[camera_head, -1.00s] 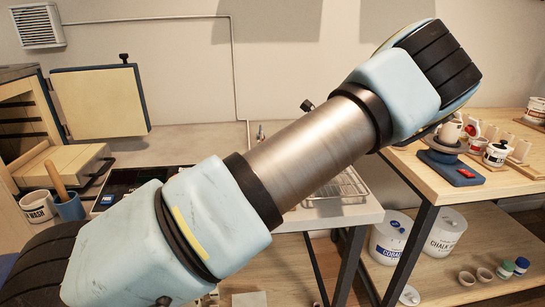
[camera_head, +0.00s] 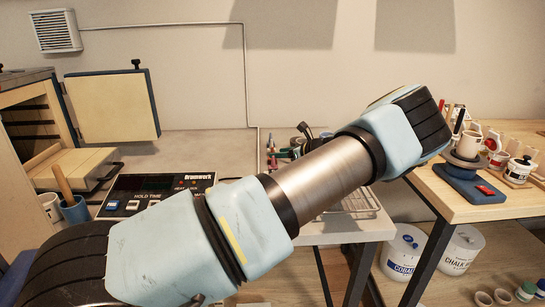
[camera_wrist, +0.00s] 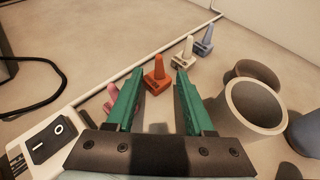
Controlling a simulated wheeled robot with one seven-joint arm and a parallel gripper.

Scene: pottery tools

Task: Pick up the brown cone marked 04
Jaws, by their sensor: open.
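An orange-brown cone (camera_wrist: 157,77) on a small base stands on the pale surface in the wrist view. I cannot read any mark on it. My gripper (camera_wrist: 160,86) has two green fingers spread apart, with nothing held between them. The cone shows in the gap between the fingertips, a little beyond them. A white cone (camera_wrist: 183,51) and a blue-grey cone (camera_wrist: 204,41) stand in a row behind it to the right. A pink object (camera_wrist: 111,98) is partly hidden by the left finger. In the head view, my arm crosses the middle, and I cannot make out the gripper or cones.
A beige cup (camera_wrist: 256,106) stands right of the right finger, with a brown bowl (camera_wrist: 252,73) behind it. A switch box (camera_wrist: 52,140) is at lower left. In the head view, a control panel (camera_head: 158,190) and an open kiln door (camera_head: 112,103) are at left.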

